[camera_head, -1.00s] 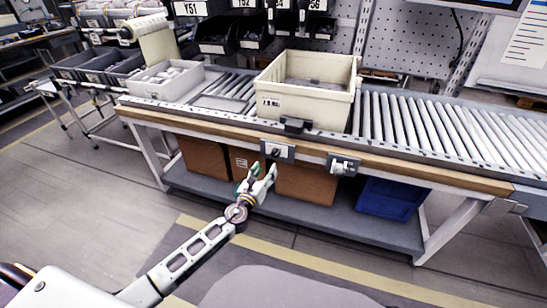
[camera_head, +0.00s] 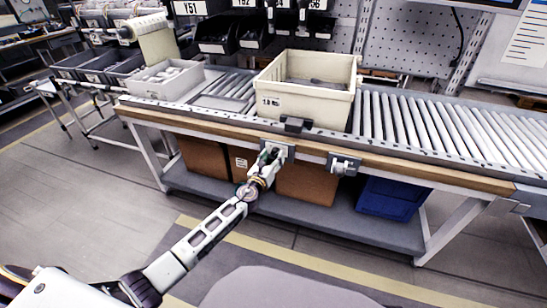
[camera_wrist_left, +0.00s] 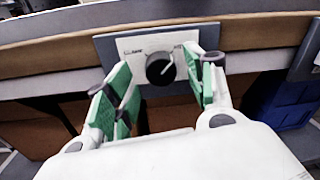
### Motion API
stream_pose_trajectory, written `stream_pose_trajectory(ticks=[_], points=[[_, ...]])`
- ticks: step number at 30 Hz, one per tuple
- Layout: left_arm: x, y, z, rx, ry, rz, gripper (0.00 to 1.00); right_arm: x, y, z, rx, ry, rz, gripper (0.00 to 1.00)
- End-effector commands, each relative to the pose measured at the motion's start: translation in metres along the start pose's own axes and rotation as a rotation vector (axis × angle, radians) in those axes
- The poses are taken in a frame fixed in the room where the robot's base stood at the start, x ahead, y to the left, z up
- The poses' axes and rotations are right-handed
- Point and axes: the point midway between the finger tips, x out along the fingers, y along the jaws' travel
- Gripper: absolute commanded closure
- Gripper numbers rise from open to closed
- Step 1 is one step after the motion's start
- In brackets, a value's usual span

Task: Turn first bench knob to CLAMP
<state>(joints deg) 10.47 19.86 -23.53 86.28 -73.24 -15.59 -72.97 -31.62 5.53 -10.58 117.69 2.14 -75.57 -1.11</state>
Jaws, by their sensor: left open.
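The first bench knob is a round black dial (camera_wrist_left: 160,69) on a light plate with a grey surround, set in the bench's front edge. Its white pointer mark leans up and to the right. Small lettering stands at the plate's upper left and upper right; it is too blurred to read surely. In the head view, its panel (camera_head: 285,147) is partly covered by my left gripper (camera_head: 269,157). In the wrist view, my left gripper (camera_wrist_left: 157,76) is open, with green-padded fingers on either side of the knob. I cannot tell whether they touch it. My right gripper is out of view.
A second control panel (camera_head: 344,163) sits to the right on the same wooden edge (camera_head: 420,174). A beige bin (camera_head: 305,101) stands on the roller conveyor above. Brown boxes (camera_head: 305,183) and a blue crate (camera_head: 392,198) sit on the lower shelf.

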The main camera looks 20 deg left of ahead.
Motion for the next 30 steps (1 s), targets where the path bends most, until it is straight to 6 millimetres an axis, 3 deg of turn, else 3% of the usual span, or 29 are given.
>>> stream_pose_trajectory(ticks=[6, 18, 28, 30], points=[[0.0102, -0.0007, -0.0002, -0.001, 0.0, -0.001, 0.46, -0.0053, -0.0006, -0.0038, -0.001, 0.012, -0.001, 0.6], [0.0121, -0.0007, 0.0003, 0.0, 0.0, -0.001, 0.47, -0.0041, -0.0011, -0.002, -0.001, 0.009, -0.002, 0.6], [0.012, -0.0005, 0.0002, 0.0, 0.0, 0.0, 0.9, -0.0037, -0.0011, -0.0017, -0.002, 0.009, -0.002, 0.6], [0.012, -0.0005, 0.0002, 0.0, 0.0, 0.0, 0.93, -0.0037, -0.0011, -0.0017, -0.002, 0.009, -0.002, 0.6]])
